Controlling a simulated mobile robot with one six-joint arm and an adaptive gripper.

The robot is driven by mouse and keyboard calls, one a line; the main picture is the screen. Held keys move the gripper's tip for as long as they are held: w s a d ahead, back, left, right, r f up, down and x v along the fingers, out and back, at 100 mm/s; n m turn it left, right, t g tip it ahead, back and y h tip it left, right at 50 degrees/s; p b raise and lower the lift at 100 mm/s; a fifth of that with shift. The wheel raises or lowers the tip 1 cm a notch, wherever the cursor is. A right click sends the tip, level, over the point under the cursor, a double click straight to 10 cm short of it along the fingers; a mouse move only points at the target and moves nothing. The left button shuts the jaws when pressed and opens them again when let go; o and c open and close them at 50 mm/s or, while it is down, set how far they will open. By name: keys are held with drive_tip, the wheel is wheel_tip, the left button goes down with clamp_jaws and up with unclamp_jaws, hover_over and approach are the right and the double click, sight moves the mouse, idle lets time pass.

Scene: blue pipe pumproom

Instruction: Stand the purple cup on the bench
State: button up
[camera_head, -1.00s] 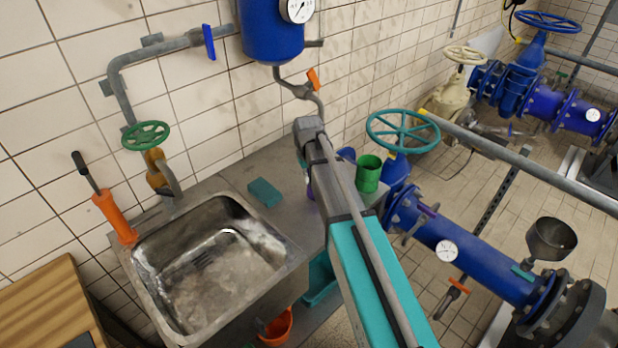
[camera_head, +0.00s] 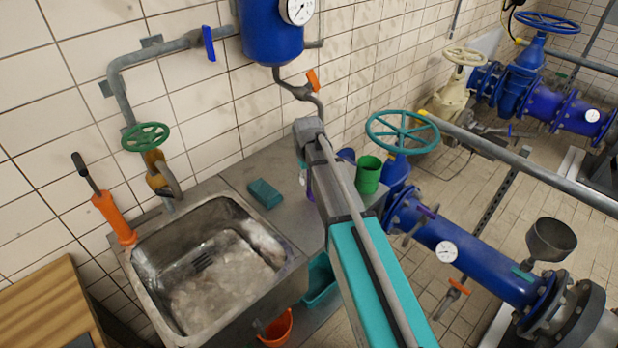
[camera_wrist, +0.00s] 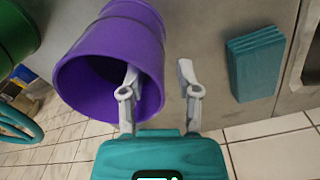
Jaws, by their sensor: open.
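I cannot tell whether either finger touches the cup. In the head view, my arm hides most of the cup, and only a sliver of purple (camera_head: 309,188) shows beside it on the bench (camera_head: 290,210).
A teal sponge-like block (camera_head: 265,193) lies left of the cup, beside the sink (camera_head: 215,270). A green cup (camera_head: 368,175) stands at the right, near the blue pipe (camera_head: 470,255) and teal handwheel (camera_head: 402,131).

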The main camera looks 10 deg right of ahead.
wheel_tip(320, 180, up, 12)
drive_tip(key=p, duration=1.1)
drive_tip(key=shift+p, duration=0.35)
drive_tip(key=shift+a, duration=0.1)
drive_tip(key=shift+s, duration=0.1)
drive_tip(key=s+d+m, duration=0.1)
drive_tip(key=s+d, duration=0.2)
drive_tip(key=s, duration=0.7)
drive_tip(key=s+d+m, duration=0.1)
drive_tip(key=s+d, duration=0.2)
drive_tip(key=s, duration=0.7)
drive_tip(key=shift+d+m, duration=0.25)
drive_tip(key=shift+m, duration=0.15)
drive_tip(key=shift+f+b, duration=0.7)
